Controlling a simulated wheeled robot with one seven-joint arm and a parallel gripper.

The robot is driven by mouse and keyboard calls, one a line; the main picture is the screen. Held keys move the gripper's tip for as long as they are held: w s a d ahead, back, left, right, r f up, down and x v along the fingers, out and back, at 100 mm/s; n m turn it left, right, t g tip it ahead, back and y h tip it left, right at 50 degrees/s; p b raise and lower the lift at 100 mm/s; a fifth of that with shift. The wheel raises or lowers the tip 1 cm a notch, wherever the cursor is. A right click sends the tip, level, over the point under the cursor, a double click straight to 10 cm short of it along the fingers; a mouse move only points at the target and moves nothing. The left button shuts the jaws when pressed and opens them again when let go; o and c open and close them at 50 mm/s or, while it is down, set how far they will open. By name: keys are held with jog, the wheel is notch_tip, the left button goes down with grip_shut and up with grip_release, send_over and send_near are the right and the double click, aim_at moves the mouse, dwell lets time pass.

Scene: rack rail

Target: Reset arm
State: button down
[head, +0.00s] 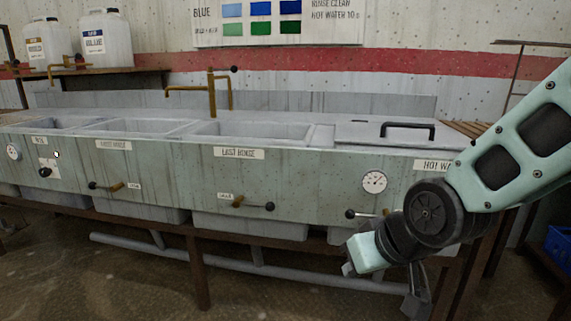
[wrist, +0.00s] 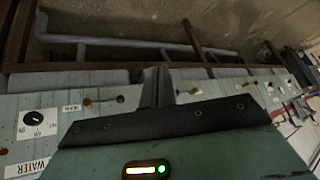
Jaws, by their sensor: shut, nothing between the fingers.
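My arm (head: 515,150) comes in from the right in the head view and bends down at a dark joint. My gripper (head: 415,303) hangs low in front of the right end of the sink unit, partly hidden behind my wrist. In the wrist view its two fingers (wrist: 160,88) are together, with nothing visible between them. The sink unit (head: 320,180) stands behind it, with basins and a front panel labelled "LAST RINSE". I cannot tell the exact gap between gripper and panel.
The front panel carries valve handles (head: 253,204) and a dial gauge (head: 375,182). A lid with a black handle (head: 407,130) covers the right basin. A brass tap (head: 212,92) rises behind. A pipe (head: 200,258) runs underneath. A blue crate (head: 559,245) stands far right. Floor in front at left looks clear.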

jog(key=s+d+f+n+g+h, duration=0.15)
jog(key=s+n+g+h, duration=0.35)
jog(key=s, duration=1.3)
notch_tip(320, 180, up, 34)
jog(key=m+g+y+p, duration=0.1)
jog(key=y+p, duration=0.1)
jog(key=p, duration=3.1)
jog(key=shift+s+d, duration=0.15)
jog(key=shift+d, duration=0.3)
jog(key=shift+f, duration=0.1)
